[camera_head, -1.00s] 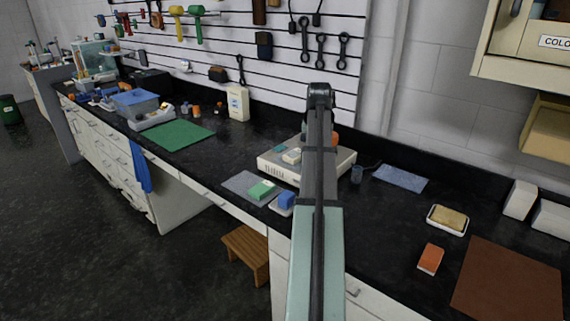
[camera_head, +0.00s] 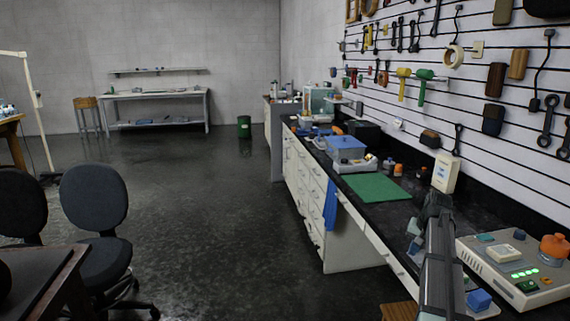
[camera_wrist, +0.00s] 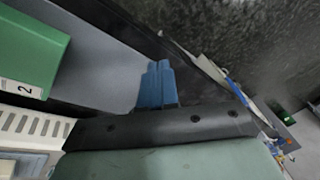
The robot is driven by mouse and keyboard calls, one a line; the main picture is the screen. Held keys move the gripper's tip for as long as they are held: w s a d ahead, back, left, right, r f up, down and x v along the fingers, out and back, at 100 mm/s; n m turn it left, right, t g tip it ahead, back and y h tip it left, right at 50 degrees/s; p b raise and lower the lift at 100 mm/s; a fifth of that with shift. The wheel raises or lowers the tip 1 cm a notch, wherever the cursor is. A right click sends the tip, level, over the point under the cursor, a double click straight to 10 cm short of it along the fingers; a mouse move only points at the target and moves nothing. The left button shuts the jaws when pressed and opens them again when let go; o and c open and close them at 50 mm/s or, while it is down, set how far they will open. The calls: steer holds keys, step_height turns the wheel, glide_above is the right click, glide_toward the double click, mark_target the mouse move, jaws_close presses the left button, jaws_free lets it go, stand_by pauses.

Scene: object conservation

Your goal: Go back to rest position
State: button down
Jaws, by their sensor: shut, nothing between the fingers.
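My gripper (camera_wrist: 158,84) shows in the wrist view as two blue fingers side by side, closed together with nothing between them. In the head view my arm reaches over the right-hand bench and its link hides part of the bench top. In the wrist view a green block (camera_wrist: 30,50) with a white label marked 2 lies at the upper left, apart from the fingers, on a grey surface (camera_wrist: 105,45). In the head view a blue block (camera_head: 479,299) sits at the lower right beside my arm.
A pale device (camera_head: 500,262) with lit green lights and an orange knob (camera_head: 554,246) stands right of my arm. A green mat (camera_head: 375,187) and a clear blue-lidded box (camera_head: 346,150) lie farther along the bench. Chairs (camera_head: 93,200) stand at left; the floor between is clear.

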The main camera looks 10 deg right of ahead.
steer(key=w+a+f+n, duration=0.1)
steer(key=w+a+f, duration=0.35)
steer(key=a, duration=0.35)
steer(key=s+a+f+n+g+y, duration=0.1)
steer(key=s+a+f, duration=0.4)
steer(key=f, duration=0.5)
steer(key=s+a+f+n+g, duration=0.15)
steer(key=s+a+f, duration=0.25)
steer(key=a+f, duration=0.45)
steer(key=s+a+f+g+y, duration=0.15)
steer(key=s+a+f, duration=0.3)
steer(key=f, duration=0.55)
steer(key=s+a+f+n+g+h, duration=0.1)
steer(key=s+a+f, duration=0.45)
steer(key=s, duration=0.25)
steer(key=s+a+f+n+g+h, duration=0.1)
steer(key=s+a+f+g, duration=0.1)
steer(key=s+a+f, duration=0.45)
steer(key=s+a+f+n+g, duration=0.1)
steer(key=s+f, duration=0.1)
steer(key=s, duration=0.9)
steer(key=s+a+f+n+g, duration=0.1)
steer(key=s+f, duration=0.2)
steer(key=s, duration=0.8)
steer(key=shift+a+f+g+h, duration=0.3)
steer(key=shift+g+h, duration=0.1)
steer(key=shift+h, duration=0.05)
